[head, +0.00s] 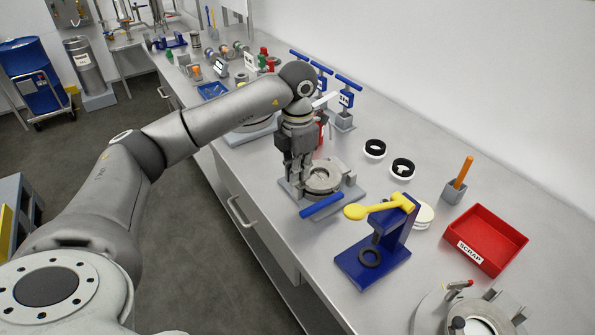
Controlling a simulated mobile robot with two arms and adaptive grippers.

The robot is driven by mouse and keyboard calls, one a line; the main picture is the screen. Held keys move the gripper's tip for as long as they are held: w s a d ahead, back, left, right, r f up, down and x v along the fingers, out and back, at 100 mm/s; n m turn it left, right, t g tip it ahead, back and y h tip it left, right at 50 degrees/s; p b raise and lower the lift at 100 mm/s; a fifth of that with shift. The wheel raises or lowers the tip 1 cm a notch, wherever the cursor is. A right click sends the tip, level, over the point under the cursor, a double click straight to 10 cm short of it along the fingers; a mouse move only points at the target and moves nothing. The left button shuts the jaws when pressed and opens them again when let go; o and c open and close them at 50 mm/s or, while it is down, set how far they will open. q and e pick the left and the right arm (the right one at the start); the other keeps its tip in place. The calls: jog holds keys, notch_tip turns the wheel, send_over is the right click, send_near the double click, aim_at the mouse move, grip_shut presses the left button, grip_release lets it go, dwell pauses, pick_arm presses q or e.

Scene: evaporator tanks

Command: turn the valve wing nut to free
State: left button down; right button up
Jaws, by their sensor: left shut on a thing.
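My left gripper (298,178) reaches down from above onto the left side of a grey valve fixture. It is shut on a small part there, by its place the valve wing nut, which the fingers hide. How the wing nut is turned cannot be seen. The valve body (324,178) is a round grey ring on a square plate on the bench, with a blue bar handle (322,206) at its front. My right gripper is not in view.
A blue stand (372,262) with a yellow spoon-shaped tool (380,207) is close to the right. Blue-handled fixtures (345,100) stand behind my gripper.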

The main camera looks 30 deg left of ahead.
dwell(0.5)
pick_arm(q)
jog(key=c, duration=1.6)
grip_release()
jog(key=shift+c, duration=0.2)
jog(key=shift+r, duration=0.1)
jog(key=shift+r, duration=3.9)
